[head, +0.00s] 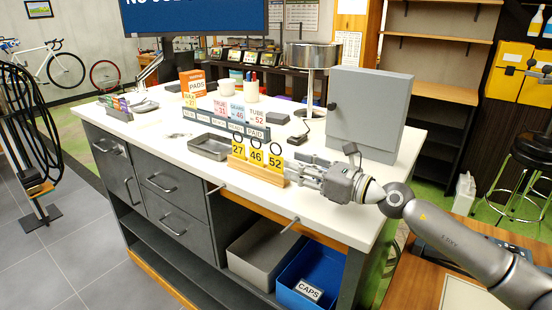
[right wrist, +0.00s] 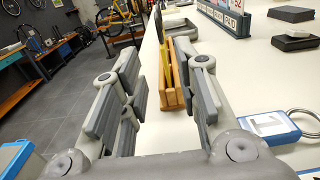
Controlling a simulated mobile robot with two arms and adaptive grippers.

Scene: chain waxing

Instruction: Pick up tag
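Yellow tags numbered 27 (head: 238,149), 46 (head: 256,156) and 52 (head: 274,164), with dark rings above them, stand in a wooden holder (head: 258,174) near the front edge of the white counter. My right gripper (head: 304,170) is just right of the holder, pointing left along it. In the right wrist view its fingers (right wrist: 163,85) are spread apart with nothing between the pads. The wooden holder (right wrist: 172,98) shows end-on beyond them, with a yellow tag edge (right wrist: 166,62); contact cannot be told. My left gripper is not in view.
Behind the holder are a grey tray (head: 209,147) and a rack (head: 225,122) with upright cards. A grey cabinet (head: 368,112) stands behind my right gripper. A blue-and-white tag with a metal ring (right wrist: 270,127) lies beside the gripper. Bins sit below the counter.

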